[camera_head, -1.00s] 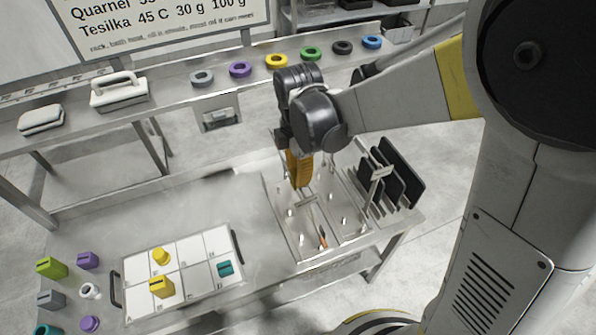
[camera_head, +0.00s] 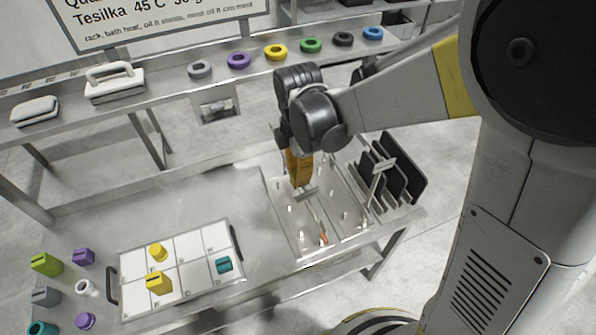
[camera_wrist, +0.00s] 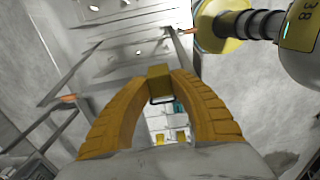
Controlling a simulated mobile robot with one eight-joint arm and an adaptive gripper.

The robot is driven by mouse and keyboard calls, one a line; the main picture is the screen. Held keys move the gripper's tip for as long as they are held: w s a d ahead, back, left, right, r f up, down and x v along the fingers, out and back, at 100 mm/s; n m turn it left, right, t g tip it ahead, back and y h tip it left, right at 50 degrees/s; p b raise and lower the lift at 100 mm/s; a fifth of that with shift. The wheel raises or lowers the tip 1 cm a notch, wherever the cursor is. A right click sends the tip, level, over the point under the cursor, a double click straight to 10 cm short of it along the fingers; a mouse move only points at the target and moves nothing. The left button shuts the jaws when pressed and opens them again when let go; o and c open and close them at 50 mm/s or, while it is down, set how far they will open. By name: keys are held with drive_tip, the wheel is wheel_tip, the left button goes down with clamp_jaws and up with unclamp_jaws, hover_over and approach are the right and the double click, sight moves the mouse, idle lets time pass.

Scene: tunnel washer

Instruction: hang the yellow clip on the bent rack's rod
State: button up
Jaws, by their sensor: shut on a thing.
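My gripper (camera_head: 300,183) has orange-yellow fingers and hangs over the metal tray on the bench. In the wrist view the fingers (camera_wrist: 160,100) close on a small yellow clip (camera_wrist: 159,76), a block with a dark underside. The clip is hidden by the fingers in the head view. A thin metal rack with an orange-tipped part (camera_head: 322,238) stands in the tray below my gripper. The wrist view shows thin bars with orange tips (camera_wrist: 67,98) beyond the fingers. I cannot tell which bar is the bent rack's rod; no contact with the clip is visible.
Dark upright plates in a stand (camera_head: 396,178) are right of the tray. A white panel (camera_head: 192,288) holds yellow and teal pieces at left. Coloured rings line the back shelf (camera_head: 160,95). Bare bench (camera_head: 190,205) lies left of the tray.

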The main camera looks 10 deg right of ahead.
drive_tip(key=shift+s+f+b, duration=0.15)
drive_tip(key=shift+f+b, duration=0.35)
drive_tip(key=shift+f, duration=0.1)
clamp_jaws()
drive_tip(key=o, duration=1)
unclamp_jaws()
wheel_tip(320, 180, up, 12)
drive_tip(key=s+d+f+m+t+b, duration=0.3)
drive_tip(key=s+d+f+m+b, duration=0.2)
drive_tip(key=m, duration=0.5)
drive_tip(key=s+d+f+m+t+b, duration=0.4)
drive_tip(key=d+f+m+b, duration=0.3)
drive_tip(key=m, duration=0.4)
drive_tip(key=shift+s+d+f+b, duration=0.15)
drive_tip(key=shift+s+d+b, duration=0.6)
